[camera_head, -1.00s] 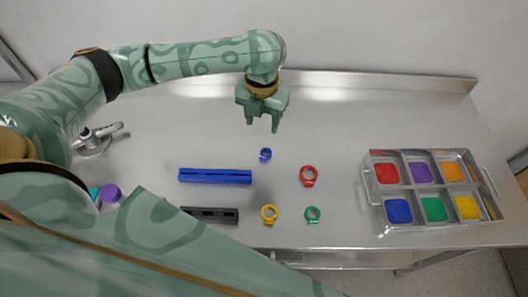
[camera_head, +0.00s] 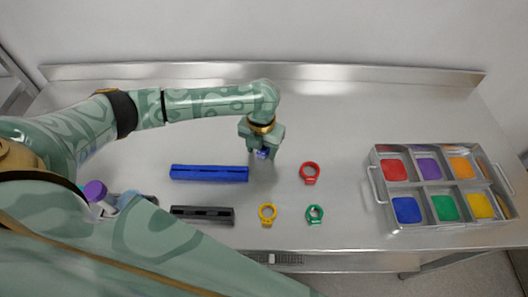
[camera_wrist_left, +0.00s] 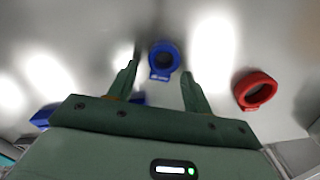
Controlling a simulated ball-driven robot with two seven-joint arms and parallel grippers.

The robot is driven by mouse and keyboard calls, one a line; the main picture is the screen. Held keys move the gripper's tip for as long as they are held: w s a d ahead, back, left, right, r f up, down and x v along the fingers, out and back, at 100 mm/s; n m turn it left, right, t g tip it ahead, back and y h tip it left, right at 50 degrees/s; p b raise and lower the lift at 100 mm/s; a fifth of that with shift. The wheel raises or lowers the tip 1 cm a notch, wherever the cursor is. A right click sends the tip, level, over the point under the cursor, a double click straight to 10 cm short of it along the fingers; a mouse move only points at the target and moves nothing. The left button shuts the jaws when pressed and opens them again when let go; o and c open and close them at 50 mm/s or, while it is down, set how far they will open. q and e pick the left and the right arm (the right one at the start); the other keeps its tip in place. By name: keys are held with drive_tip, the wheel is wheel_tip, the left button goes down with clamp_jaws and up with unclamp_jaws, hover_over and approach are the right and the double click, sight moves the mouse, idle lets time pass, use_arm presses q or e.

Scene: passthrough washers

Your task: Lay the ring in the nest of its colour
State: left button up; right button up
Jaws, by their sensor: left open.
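My left gripper (camera_head: 263,153) is open above the blue ring (camera_head: 264,154), which it partly hides in the head view. In the left wrist view the blue ring (camera_wrist_left: 160,76) appears between the tips of the two spread fingers, with its tab towards the gripper. I cannot tell how much height is left between fingers and ring. A red ring (camera_head: 310,180), a yellow ring (camera_head: 267,220) and a green ring (camera_head: 315,220) lie on the table. The tray of coloured nests stands at the right; its blue nest (camera_head: 406,210) is front left and empty. My right gripper is out of view.
The metal tray (camera_head: 376,193) has raised walls and side handles; its other nests are empty too. A blue bar (camera_head: 209,173) and a dark grey bar (camera_head: 203,215) lie left of the rings. A purple-topped object (camera_head: 95,190) stands far left. The table's back is clear.

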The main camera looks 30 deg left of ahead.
sight(262, 152)
use_arm(q)
drive_tip(key=shift+f, duration=0.15)
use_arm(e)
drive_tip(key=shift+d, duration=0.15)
use_arm(q)
drive_tip(key=shift+c, duration=0.9)
clamp_jaws()
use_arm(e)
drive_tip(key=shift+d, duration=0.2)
